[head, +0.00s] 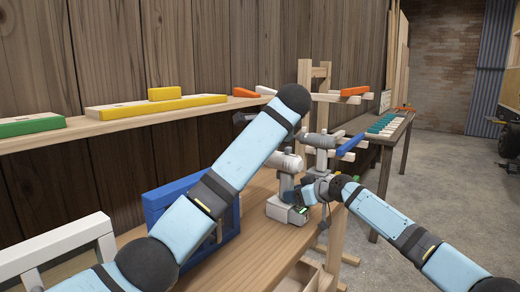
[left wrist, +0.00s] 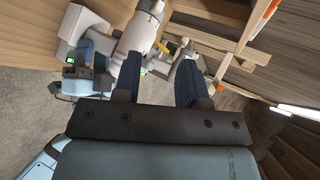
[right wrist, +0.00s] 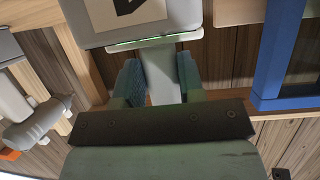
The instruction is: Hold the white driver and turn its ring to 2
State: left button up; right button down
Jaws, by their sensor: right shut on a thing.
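The white driver (head: 286,184) stands upright over the wooden bench in the head view, its battery base low and its body on top. My right gripper (head: 307,190) is shut on its handle. The right wrist view shows the grip (right wrist: 165,85) between the fingers, with the base and a green light above. My left gripper (left wrist: 157,65) is open in the left wrist view. The driver's nose and ring end (left wrist: 140,32) is just beyond its fingertips, apparently not clasped. The ring's numbers cannot be read.
A blue frame (head: 160,200) stands on the bench (head: 245,258) left of the driver. A wooden rack (head: 330,100) with pegs and a grey tool (head: 321,140) rises behind it. A wall shelf (head: 50,135) holds coloured blocks. A white frame (head: 60,245) is at the near left.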

pick_arm(q)
jog(key=w+a+f+m, duration=0.1)
jog(key=w+f, duration=0.1)
jog(key=w, duration=0.1)
jog(key=w+a+f+m, duration=0.2)
jog(key=w, duration=0.1)
jog(key=w+a+f+m+y, duration=0.1)
jog(key=w+f, duration=0.2)
jog(key=shift+w+a+f, duration=0.1)
jog(key=shift+w+a, duration=0.1)
jog(key=shift+a, duration=0.05)
